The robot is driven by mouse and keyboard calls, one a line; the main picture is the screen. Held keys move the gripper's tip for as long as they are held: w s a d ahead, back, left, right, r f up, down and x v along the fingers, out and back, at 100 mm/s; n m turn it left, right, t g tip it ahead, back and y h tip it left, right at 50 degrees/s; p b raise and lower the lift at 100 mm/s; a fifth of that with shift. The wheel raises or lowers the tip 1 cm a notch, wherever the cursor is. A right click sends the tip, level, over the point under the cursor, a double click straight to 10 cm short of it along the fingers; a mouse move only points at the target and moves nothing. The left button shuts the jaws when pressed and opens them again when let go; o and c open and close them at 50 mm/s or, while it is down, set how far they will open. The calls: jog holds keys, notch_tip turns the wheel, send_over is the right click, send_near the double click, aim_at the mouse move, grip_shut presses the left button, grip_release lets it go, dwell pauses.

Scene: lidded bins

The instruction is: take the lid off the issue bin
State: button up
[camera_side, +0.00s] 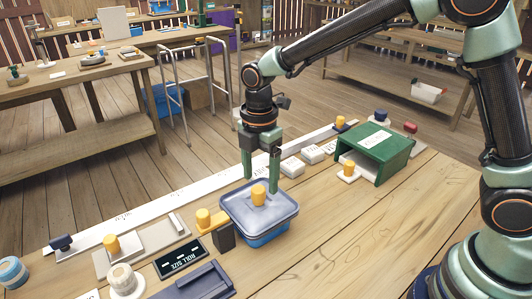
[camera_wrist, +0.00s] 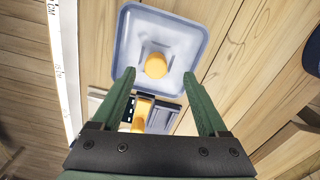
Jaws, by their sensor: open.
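The issue bin appears to be the blue bin (camera_side: 268,238) near the middle of the bench. Its translucent grey-blue lid (camera_side: 236,205) sits on top, with an orange knob (camera_side: 258,194) standing up at the centre. The lid (camera_wrist: 190,30) and the knob (camera_wrist: 156,65) also show at the top of the wrist view. My gripper (camera_side: 261,186) is open, with green fingers pointing down close to the knob. In the wrist view my gripper (camera_wrist: 160,82) has its fingers spread apart, with the knob slightly beyond the tips between them. I cannot tell whether a finger touches the lid.
A green open-fronted box (camera_side: 376,152) stands to the right. Small white boxes (camera_side: 292,166) lie behind the bin. An orange-topped black block (camera_side: 222,236) stands close to the bin's left, with a black label plate (camera_side: 181,259) beyond it. The bench front right is clear.

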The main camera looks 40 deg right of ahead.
aim_at(258, 189)
jog(key=f, duration=0.5)
jog(key=shift+w+a, duration=0.1)
jog(key=shift+w, duration=0.2)
jog(key=shift+c, duration=0.4)
grip_shut()
jog(key=shift+r, duration=0.1)
